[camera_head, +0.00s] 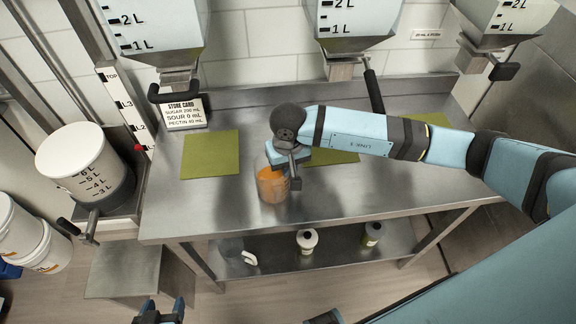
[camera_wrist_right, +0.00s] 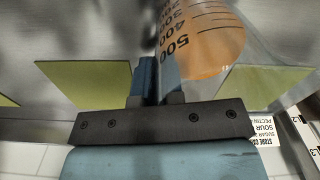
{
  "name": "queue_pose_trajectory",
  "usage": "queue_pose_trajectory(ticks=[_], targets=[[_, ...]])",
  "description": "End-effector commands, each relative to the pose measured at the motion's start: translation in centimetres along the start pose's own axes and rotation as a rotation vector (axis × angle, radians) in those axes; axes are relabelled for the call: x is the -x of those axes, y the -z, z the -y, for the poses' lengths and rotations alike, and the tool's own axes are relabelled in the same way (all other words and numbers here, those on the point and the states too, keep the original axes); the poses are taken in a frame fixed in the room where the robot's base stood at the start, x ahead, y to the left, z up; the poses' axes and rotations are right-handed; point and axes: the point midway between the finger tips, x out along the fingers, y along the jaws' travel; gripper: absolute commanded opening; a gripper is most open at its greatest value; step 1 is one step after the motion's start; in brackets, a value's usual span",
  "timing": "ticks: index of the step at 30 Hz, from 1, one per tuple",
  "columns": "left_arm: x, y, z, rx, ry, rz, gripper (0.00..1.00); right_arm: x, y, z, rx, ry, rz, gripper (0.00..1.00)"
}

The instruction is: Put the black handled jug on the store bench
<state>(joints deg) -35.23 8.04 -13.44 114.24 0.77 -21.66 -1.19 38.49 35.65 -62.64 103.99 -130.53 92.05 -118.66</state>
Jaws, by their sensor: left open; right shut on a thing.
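A clear jug (camera_head: 272,186) with orange contents is at the front middle of the steel store bench (camera_head: 225,203). In the right wrist view the jug (camera_wrist_right: 208,42) shows black volume marks. My right gripper (camera_head: 290,170) is shut on the jug at its side. The handle is mostly hidden by the gripper, so its colour is hard to tell. The jug looks upright, at or just above the bench top; I cannot tell whether it touches. My right fingers (camera_wrist_right: 155,80) also show in the wrist view. My left gripper (camera_head: 160,312) is open and empty at the bottom edge, below the bench.
Green mats (camera_head: 210,154) and a store card (camera_head: 184,113) are on the bench. Hoppers (camera_head: 155,28) hang above its back. A white-handled jug (camera_head: 236,251) and two bottles (camera_head: 307,240) stand on the lower shelf. A white bucket (camera_head: 75,160) stands left. Bare steel lies around the held jug.

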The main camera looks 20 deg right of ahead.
Motion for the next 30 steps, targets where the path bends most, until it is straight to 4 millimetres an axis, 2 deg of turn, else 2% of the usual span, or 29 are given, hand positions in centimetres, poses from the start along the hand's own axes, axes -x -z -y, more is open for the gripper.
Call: queue_pose_trajectory(ticks=[1, 3, 5, 13, 17, 20, 30], targets=[[-0.2, -0.4, 0.0, 0.000, 0.000, 0.002, 0.64, -0.2, 0.1, 0.0, 0.000, 0.001, -0.002, 0.00], [-0.1, -0.4, 0.0, 0.000, 0.000, 0.004, 0.64, -0.1, 0.0, 0.0, 0.000, 0.000, 0.000, 0.19], [-0.1, -0.4, 0.0, 0.000, 0.000, 0.004, 0.64, -0.1, 0.0, 0.0, 0.000, 0.000, 0.000, 0.33], [-0.1, -0.2, 0.0, 0.000, 0.000, 0.002, 0.64, -0.1, 0.0, 0.0, 0.000, 0.000, 0.000, 0.34], [0.3, 0.5, 0.0, 0.000, 0.000, 0.001, 0.64, 0.6, 0.0, 0.0, 0.000, 0.000, 0.000, 0.34], [0.6, 1.0, 0.0, 0.000, 0.000, -0.001, 0.64, 2.2, 0.1, -0.1, 0.000, -0.001, -0.004, 0.34], [1.8, 2.9, 0.4, -0.002, 0.011, -0.011, 0.64, 9.5, 0.1, 0.0, 0.000, 0.000, -0.005, 0.34]])
